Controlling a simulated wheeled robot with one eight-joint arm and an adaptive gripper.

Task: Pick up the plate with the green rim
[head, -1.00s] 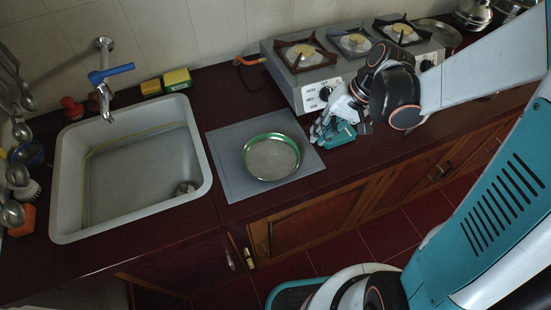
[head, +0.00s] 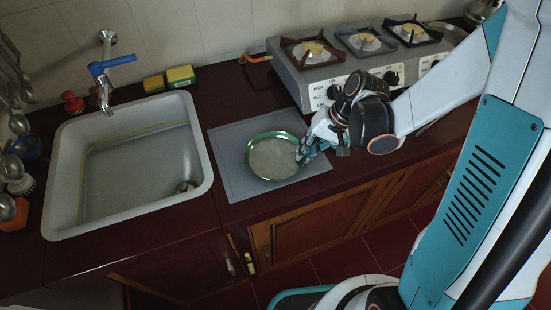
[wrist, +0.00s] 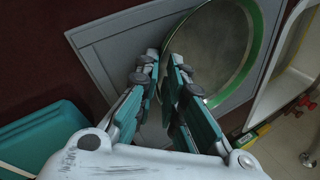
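The plate with the green rim (head: 272,157) lies flat on a grey mat (head: 231,181) on the dark red counter, between the sink and the stove. My gripper (head: 303,153) is at the plate's right edge in the head view and covers a little of its rim. In the wrist view, my gripper (wrist: 163,62) has its two fingers apart, with a gap between them. The near edge of the plate (wrist: 215,45) shows at and between the fingertips. Whether a finger touches the rim, I cannot tell. The right finger hides part of the rim.
A white sink (head: 143,213) is left of the mat, with a blue-handled tap (head: 108,65) behind it. A grey stove (head: 320,98) with several burners stands behind my gripper. Sponges (head: 180,76) lie by the wall. The counter's front edge is close to the mat.

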